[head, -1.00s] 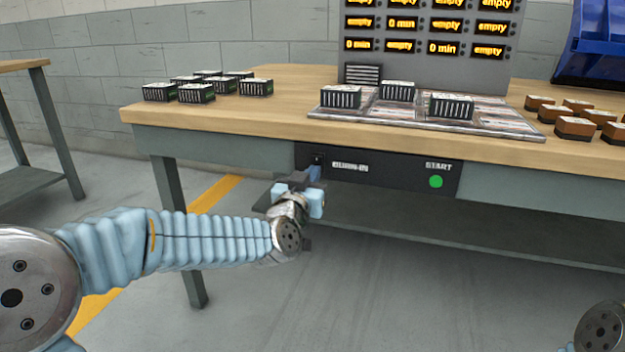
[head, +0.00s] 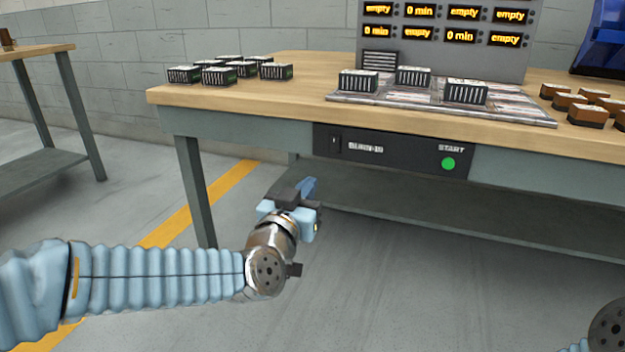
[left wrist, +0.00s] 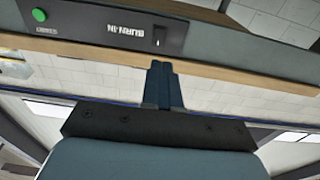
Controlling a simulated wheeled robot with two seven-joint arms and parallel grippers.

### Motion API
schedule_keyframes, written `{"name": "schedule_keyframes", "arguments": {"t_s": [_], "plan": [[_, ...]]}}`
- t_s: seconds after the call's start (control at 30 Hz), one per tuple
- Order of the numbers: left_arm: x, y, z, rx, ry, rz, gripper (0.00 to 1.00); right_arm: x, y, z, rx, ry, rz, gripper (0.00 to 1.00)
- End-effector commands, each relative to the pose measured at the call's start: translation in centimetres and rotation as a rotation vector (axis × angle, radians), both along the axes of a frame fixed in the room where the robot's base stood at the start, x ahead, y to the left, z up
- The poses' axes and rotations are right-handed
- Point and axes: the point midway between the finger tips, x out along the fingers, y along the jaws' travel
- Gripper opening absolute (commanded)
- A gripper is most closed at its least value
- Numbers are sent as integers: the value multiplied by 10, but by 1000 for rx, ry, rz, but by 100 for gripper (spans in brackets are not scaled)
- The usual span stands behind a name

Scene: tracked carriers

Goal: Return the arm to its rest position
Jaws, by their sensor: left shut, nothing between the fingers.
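My left gripper (head: 308,187) is in front of the workbench, below its front edge and apart from it. Its fingers are shut with nothing between them; they also show in the left wrist view (left wrist: 163,88). The black burn-in panel (head: 390,153) on the bench front has a rocker switch at its left and a green START button (head: 448,164) at its right. In the left wrist view the panel (left wrist: 100,27) appears upside down, past the fingertips. Only a piece of my right arm shows at the lower right of the head view; its gripper is out of sight.
The wooden bench top (head: 300,92) holds several black carriers at the left, three on a patterned board (head: 520,113), and brown blocks (head: 586,114) at the right. A display panel (head: 445,60) stands behind. A lower shelf (head: 420,215) runs under the bench. Floor in front is clear.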

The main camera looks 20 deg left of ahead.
Motion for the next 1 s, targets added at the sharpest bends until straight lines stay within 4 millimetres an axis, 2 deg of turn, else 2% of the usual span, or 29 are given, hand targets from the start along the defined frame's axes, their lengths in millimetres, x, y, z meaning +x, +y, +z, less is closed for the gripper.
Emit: {"name": "schedule_keyframes", "arguments": {"t_s": [0.47,0.57,0.67,0.77,0.8,0.87,0.9,0.97,1.0], "plan": [[-1,0,-1,0,2,0,0,0,0,0,0,0,0,0],[4,-3,-17,1,41,-10,0,0,0,0,0,0,0,0],[16,-11,-63,1,151,-35,0,0,0,0,0,0,0,0],[25,-20,-140,-15,334,-71,0,0,0,0,0,0,0,0],[25,-23,-176,-27,421,-84,0,0,0,0,0,0,0,0],[19,-28,-229,-51,554,-103,0,0,0,0,0,0,0,0],[12,-30,-264,-70,644,-112,0,0,0,0,0,0,0,0],[-4,-33,-314,-102,777,-123,0,0,0,0,0,0,0,0],[-17,-35,-346,-127,867,-127,0,0,0,0,0,0,0,0]]}}
